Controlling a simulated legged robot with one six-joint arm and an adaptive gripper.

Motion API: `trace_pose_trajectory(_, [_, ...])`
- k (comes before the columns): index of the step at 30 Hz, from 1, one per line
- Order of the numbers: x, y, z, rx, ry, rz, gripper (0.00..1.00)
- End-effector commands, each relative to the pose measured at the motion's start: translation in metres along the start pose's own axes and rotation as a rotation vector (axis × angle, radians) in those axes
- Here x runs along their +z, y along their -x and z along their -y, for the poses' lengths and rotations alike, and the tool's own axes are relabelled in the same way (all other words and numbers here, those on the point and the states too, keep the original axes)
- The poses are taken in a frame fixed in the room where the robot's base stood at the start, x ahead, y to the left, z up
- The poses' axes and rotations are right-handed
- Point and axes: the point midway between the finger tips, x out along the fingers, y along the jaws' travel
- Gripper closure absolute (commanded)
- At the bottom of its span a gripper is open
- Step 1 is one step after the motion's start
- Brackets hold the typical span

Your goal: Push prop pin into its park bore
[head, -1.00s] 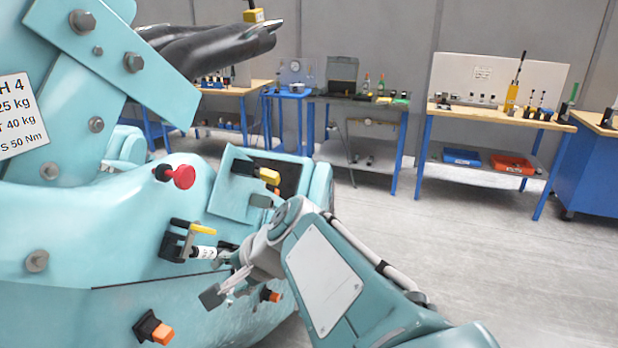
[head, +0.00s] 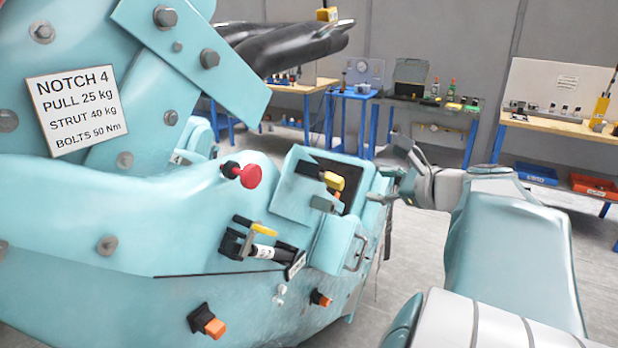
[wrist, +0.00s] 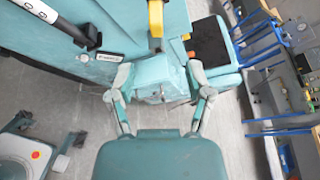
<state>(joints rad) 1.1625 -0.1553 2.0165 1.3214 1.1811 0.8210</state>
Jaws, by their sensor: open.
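None of the parts carries a readable name as the prop pin or park bore, so I cannot tell which they are. Candidates on the turquoise machine are a red knob (head: 247,175) on a black stem, a yellow-ended black bar (head: 333,181) and a black cylinder with a white band (head: 263,252) below a small yellow lever (head: 264,229). My gripper (head: 388,170) is open and empty beside the machine's right end. In the wrist view, its spread fingers (wrist: 160,75) frame a turquoise block (wrist: 158,92) with small marks. I cannot tell whether they touch it.
Two orange-ended black fittings (head: 212,325) (head: 321,298) stick out of the machine's lower side. A sign (head: 73,112) reads NOTCH 4. Workbenches (head: 545,122) with tools stand along the back wall.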

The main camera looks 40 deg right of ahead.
Motion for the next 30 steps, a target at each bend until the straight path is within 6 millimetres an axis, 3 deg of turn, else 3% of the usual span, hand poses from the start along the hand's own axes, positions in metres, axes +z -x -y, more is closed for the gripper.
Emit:
trace_pose_trajectory(18, [0.001, -0.095, -0.002, 0.006, 0.004, 0.000, 0.34])
trace_pose_trajectory(30, [0.001, -0.103, -0.002, 0.003, 0.004, -0.001, 0.34])
